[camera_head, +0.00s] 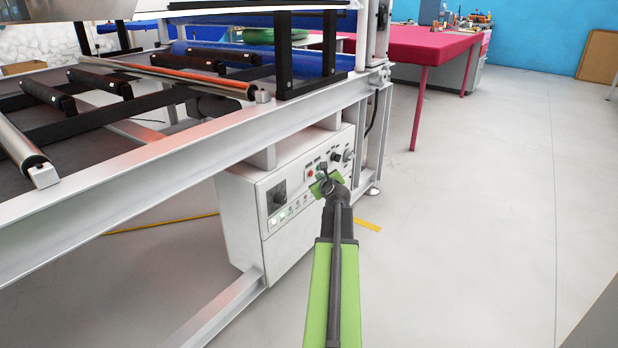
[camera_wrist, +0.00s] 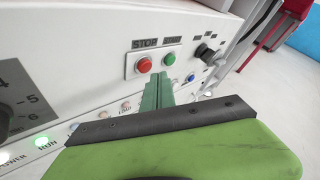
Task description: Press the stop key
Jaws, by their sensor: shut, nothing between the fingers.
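The stop key is a red round button (camera_wrist: 145,65) under a label reading STOP on the white control box, in the wrist view. A green button (camera_wrist: 169,60) sits just right of it under a second label. In the head view the red button (camera_head: 310,173) shows small on the control box (camera_head: 245,222), just left of my gripper. My gripper (camera_wrist: 160,82) is shut and empty, with its green fingertips just below the two buttons in the wrist picture. I cannot tell whether the fingertips touch the panel. In the head view my gripper (camera_head: 324,178) is in front of the panel's right part.
A large dial (camera_wrist: 15,110) and a lit RUN lamp (camera_wrist: 41,142) are on the panel's left. A black selector knob (camera_wrist: 204,51) is to the right. The machine's white frame beam (camera_head: 190,150) runs above the box. Open floor (camera_head: 480,220) lies to the right.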

